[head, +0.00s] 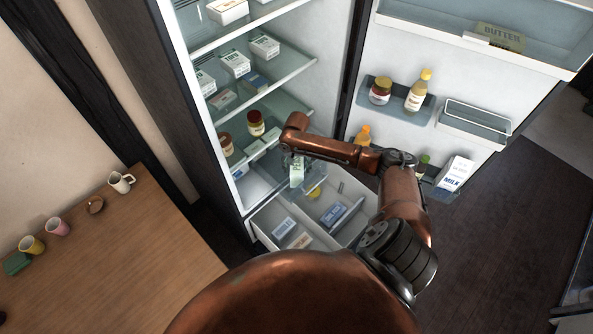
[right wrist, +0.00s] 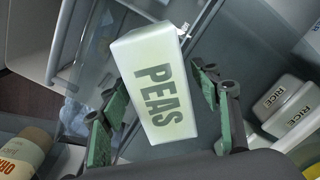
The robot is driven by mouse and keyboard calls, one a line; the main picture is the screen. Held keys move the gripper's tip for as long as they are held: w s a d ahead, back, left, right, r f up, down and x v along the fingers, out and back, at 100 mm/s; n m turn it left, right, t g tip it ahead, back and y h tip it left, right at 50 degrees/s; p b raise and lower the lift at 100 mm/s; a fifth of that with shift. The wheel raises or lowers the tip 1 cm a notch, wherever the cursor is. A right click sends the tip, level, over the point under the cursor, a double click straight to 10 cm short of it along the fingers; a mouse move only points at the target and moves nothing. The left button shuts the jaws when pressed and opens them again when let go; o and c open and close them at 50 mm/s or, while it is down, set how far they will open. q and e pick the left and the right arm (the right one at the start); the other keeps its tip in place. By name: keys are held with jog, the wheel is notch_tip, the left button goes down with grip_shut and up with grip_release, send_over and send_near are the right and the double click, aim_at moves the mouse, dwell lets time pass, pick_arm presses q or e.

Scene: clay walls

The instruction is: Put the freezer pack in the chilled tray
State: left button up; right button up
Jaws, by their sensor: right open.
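A pale green-white pack marked PEAS (head: 297,174) shows below my right gripper (head: 295,160) in the head view, over the pulled-out bottom drawer. In the right wrist view the PEAS pack (right wrist: 158,85) lies between the two green-padded fingers of my right gripper (right wrist: 165,115). The fingers are open, with a gap at each side of the pack. What the pack rests on is hidden. I take the pale grey open drawer (head: 358,192) at the fridge bottom as the chilled tray, but cannot be sure. My left gripper is out of view.
The drawer holds several packs, among them a white-blue one (head: 283,228). RICE boxes (right wrist: 285,105) show in the right wrist view. Fridge shelves (head: 290,75) stand above, and the open door (head: 385,110) is at right. A wooden table (head: 130,255) with cups is at left.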

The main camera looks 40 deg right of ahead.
notch_tip(320, 180, up, 10)
jog(key=shift+f+p, duration=0.2)
jog(key=shift+p, duration=0.15)
